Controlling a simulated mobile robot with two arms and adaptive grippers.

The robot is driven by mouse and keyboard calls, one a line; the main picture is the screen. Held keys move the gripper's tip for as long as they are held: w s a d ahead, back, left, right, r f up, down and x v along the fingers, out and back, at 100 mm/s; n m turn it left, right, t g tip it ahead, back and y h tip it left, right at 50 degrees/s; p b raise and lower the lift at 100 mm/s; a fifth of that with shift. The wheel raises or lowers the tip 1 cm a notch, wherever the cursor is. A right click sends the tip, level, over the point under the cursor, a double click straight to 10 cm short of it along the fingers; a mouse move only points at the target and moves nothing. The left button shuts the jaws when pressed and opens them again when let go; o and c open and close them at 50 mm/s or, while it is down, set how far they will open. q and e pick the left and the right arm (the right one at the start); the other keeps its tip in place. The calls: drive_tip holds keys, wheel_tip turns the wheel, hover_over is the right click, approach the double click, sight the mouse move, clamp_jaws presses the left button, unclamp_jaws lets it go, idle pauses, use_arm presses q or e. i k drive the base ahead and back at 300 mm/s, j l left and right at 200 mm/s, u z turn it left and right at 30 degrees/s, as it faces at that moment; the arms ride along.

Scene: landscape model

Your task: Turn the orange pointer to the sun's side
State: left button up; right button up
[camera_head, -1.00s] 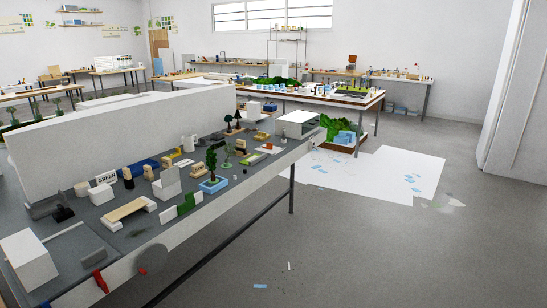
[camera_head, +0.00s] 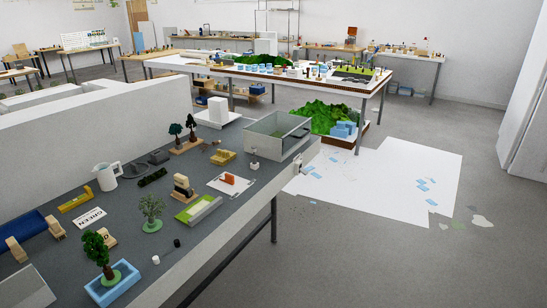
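A small orange piece (camera_head: 228,179) lies on a white sheet (camera_head: 240,187) on the grey worktable (camera_head: 129,187), right of the middle of its top. It may be the orange pointer, but it is too small to tell its shape or which way it points. I cannot make out a sun or a sun's side. Neither of my grippers is in view.
The worktable holds a blue tray with a tree (camera_head: 112,283), a white jug (camera_head: 107,176), a green-topped block (camera_head: 198,209) and an open grey box (camera_head: 277,134). Behind stands a table with a landscape model (camera_head: 263,62). Grey floor (camera_head: 390,260) is open at right.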

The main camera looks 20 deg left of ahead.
sight(229, 179)
drive_tip(key=i+u, duration=0.3)
drive_tip(key=i, duration=0.25)
drive_tip(key=i+l+u, duration=0.25)
drive_tip(key=i, duration=0.3)
